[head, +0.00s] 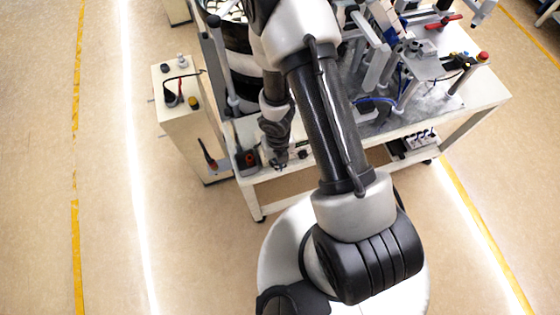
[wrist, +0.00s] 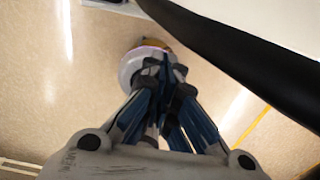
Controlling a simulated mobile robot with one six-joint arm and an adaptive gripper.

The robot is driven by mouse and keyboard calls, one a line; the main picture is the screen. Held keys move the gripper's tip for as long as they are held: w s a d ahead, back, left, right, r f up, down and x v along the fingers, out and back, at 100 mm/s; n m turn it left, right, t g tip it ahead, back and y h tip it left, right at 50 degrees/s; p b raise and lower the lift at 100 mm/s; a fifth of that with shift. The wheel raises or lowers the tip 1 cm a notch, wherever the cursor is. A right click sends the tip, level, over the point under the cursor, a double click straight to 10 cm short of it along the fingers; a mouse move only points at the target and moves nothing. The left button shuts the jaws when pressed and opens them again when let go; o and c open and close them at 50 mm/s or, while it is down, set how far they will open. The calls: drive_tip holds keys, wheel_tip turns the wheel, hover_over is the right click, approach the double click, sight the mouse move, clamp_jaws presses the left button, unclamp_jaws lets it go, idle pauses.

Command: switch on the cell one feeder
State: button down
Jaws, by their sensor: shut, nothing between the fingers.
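In the head view, a small dark box with a red part (head: 249,158), which looks like a switch, sits at the front left corner of the white work table (head: 268,184). My gripper (head: 280,165) hangs just to the right of that box, over the table's front edge, and appears apart from it. The gripper also shows in the wrist view (wrist: 165,72), with its fingers together and nothing held. A dark round feeder part (head: 240,38) stands behind, partly hidden by my arm. I cannot tell the switch's position or any cell label. No switch shows in the wrist view.
A cream cabinet (head: 187,125) with knobs and cables on top stands left of the table. Metal fixtures (head: 385,60) and a panel with a red button (head: 483,57) crowd the table's right side. The floor (head: 60,170) at left is clear.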

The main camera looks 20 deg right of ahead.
drive_tip(key=r+p, duration=0.1)
drive_tip(key=p, duration=0.1)
drive_tip(key=w+r+p, duration=0.1)
drive_tip(key=p, duration=0.1)
drive_tip(key=w+r+p, duration=0.1)
drive_tip(key=r+p, duration=0.1)
drive_tip(key=shift+r, duration=0.1)
idle(0.6)
